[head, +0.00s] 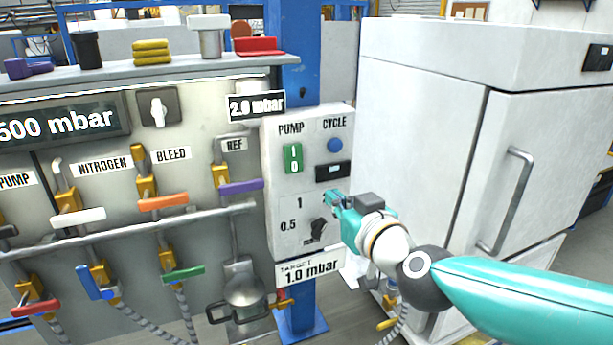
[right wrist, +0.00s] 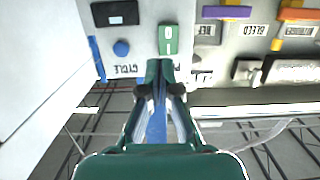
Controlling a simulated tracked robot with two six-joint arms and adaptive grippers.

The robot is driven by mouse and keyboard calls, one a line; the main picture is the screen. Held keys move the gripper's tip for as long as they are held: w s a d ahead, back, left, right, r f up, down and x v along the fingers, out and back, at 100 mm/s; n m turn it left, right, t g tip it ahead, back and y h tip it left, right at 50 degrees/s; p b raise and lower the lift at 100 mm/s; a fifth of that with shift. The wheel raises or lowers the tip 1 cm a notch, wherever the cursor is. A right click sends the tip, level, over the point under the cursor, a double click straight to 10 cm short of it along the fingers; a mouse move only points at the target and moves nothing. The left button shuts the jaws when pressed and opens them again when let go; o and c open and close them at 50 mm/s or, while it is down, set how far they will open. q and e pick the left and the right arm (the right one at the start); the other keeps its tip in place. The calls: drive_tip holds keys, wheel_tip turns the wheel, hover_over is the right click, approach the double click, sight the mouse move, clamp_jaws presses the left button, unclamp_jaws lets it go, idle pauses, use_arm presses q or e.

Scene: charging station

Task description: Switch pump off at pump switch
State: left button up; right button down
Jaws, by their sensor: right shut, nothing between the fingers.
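The pump switch (head: 293,158) is a green rocker marked I above 0, under the PUMP label on a light grey control box (head: 262,165). In the right wrist view the picture is upside down, and the green pump switch (right wrist: 168,40) shows just beyond my fingertips. My right gripper (head: 329,198) is teal and shut, with nothing between its fingers. In the head view it is in front of the box's right side, lower right of the switch. In the right wrist view its closed fingertips (right wrist: 160,68) cover part of the PUMP label; contact cannot be told. My left gripper is not in view.
A blue CYCLE button (head: 335,145), a small dark display (head: 333,170) and a black knob (head: 318,228) share the box. Left is a panel with coloured valve handles, including a purple one (head: 241,188). A large white cabinet (head: 425,110) stands right.

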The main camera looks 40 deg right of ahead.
drive_tip(key=b, duration=0.1)
approach(293, 158)
drive_tip(key=w+d+f, duration=0.3)
drive_tip(key=w+f, duration=0.1)
drive_tip(key=w, duration=0.1)
drive_tip(key=shift+w+d+f, duration=0.1)
drive_tip(key=shift+w+f, duration=0.15)
drive_tip(key=shift+w, duration=0.4)
